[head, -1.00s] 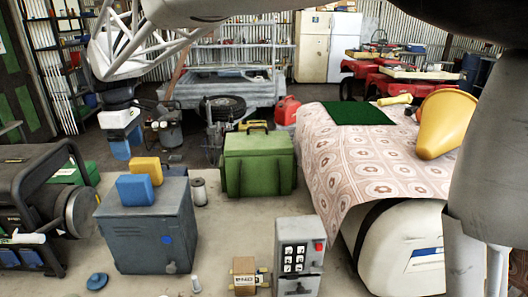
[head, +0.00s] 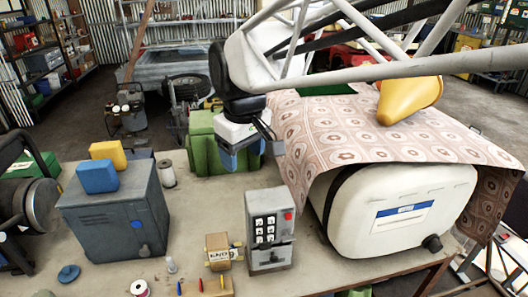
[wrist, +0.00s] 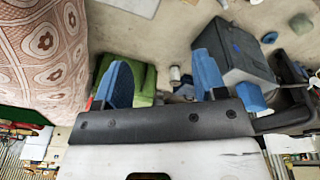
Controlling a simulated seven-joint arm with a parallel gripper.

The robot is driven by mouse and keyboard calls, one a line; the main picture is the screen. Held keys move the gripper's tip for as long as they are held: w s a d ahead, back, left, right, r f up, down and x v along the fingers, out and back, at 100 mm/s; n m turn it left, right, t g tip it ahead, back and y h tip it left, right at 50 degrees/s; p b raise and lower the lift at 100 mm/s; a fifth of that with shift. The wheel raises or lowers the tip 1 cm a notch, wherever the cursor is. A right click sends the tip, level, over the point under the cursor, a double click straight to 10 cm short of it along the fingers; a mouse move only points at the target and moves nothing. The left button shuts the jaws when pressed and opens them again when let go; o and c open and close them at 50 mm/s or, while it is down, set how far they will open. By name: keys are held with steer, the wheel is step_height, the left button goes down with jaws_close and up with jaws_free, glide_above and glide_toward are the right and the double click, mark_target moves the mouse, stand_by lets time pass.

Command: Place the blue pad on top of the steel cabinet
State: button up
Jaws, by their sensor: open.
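The steel cabinet (head: 115,215) is a grey-blue box on the left of the bench in the head view. The blue pad (head: 97,177) is on its top, near the front left, with a yellow pad (head: 108,154) behind it. My gripper (head: 240,163), with blue fingers, is in front of the green box, well right of the cabinet, and holds nothing. In the wrist view my fingers (wrist: 160,72) are spread apart, with the cabinet (wrist: 240,55) and the blue pad (wrist: 250,97) beyond the right finger.
A green box (head: 203,145) stands behind my gripper. A keypad box (head: 270,230) and a small wooden block (head: 218,252) stand at the front. A white tank (head: 400,210) under a patterned cloth (head: 350,130) fills the right. A grey spool (head: 167,173) stands beside the cabinet.

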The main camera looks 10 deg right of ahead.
steer(key=s+d+f+m, duration=0.3)
steer(key=s+d+f, duration=0.1)
steer(key=s+d, duration=0.2)
steer(key=s+d+f+m+t, duration=0.1)
steer(key=s+d+f+m, duration=0.2)
steer(key=s+d, duration=0.3)
steer(key=s+f, duration=0.1)
steer(key=s, duration=0.1)
steer(key=shift+s+m+h, duration=0.3)
steer(key=shift+s+m, duration=0.05)
steer(key=shift+m, duration=0.05)
